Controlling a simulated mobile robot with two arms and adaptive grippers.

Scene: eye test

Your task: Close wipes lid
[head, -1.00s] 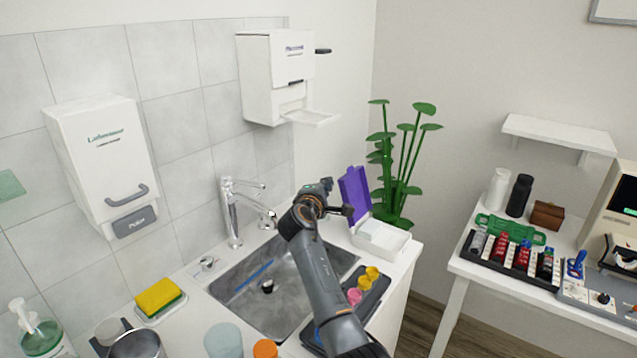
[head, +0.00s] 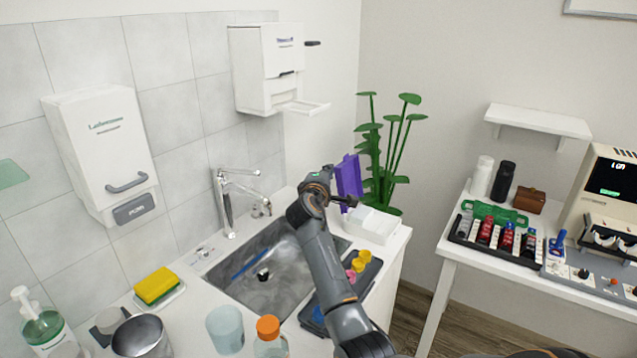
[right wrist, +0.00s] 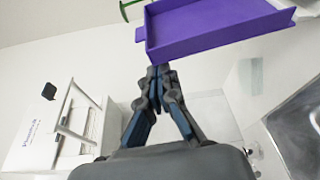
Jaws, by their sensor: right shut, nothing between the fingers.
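The wipes box (head: 371,226) is a white tub at the back right corner of the counter. Its purple lid (head: 348,173) stands up, open, at the tub's left side. My right gripper (head: 350,201) is shut and empty beside the lower part of the lid. In the right wrist view, the shut fingertips (right wrist: 158,73) point at the lid (right wrist: 205,28), close to its edge. I cannot tell whether they touch it. The tub is mostly out of that view. My left gripper is not in view.
A green plant (head: 388,150) stands right behind the lid. The sink (head: 270,275) and tap (head: 226,200) lie left of my right arm. A dark tray with colored items (head: 357,263) sits in front of the tub. A white dispenser (head: 265,70) hangs above.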

